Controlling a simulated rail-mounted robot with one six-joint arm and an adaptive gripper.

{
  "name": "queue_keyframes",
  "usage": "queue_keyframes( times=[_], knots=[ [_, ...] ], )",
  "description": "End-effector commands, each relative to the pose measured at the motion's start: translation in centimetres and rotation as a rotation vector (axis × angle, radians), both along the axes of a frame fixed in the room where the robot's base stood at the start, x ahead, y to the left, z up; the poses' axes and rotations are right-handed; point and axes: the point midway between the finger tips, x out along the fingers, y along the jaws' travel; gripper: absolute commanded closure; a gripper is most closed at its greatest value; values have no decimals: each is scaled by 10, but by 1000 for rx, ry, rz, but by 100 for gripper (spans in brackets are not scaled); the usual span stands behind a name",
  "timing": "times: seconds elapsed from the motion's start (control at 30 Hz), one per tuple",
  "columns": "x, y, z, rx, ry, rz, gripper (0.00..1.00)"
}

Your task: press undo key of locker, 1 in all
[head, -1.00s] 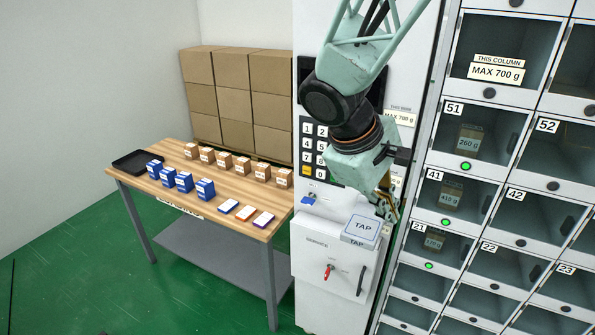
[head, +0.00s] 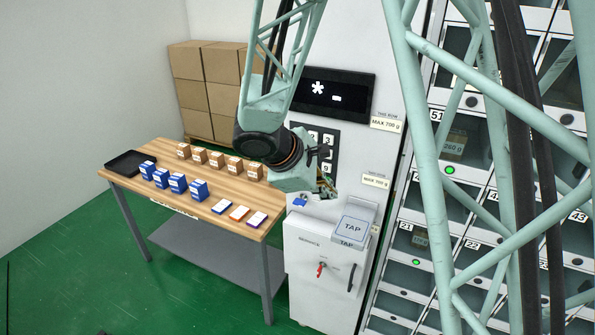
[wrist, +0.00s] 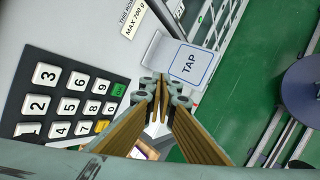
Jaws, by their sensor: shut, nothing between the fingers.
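The locker keypad (head: 315,134) is a dark panel with white number keys, partly hidden behind my arm in the head view. In the wrist view the keypad (wrist: 39,104) shows digits, a green key (wrist: 118,90) and a yellow key (wrist: 102,125) at its corners. The yellow key's label is not readable, so I cannot tell for certain which is the undo key. My gripper (wrist: 161,92) is shut and empty, its fingertips beside the green and yellow end, apart from the yellow key. In the head view my gripper (head: 326,187) is below the keypad.
A TAP pad (wrist: 188,64) lies close past my fingertips. A black display (head: 334,93) above the keypad shows a star and a dash. Numbered locker doors (head: 402,273) stand at the right. A wooden table (head: 232,192) with boxes stands at the left.

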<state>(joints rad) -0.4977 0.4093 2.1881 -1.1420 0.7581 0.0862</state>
Motion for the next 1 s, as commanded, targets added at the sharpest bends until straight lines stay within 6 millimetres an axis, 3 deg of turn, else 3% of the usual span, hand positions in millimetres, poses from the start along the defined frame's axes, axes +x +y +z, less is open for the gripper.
queue_keyframes(
  times=[0.5, 0.8, 1.0],
  knots=[
    [47, 79, -28, -115, 32, 288, 100],
    [63, 124, -48, -168, 50, 438, 100],
    [68, 141, -57, -188, 55, 494, 100]
  ],
)
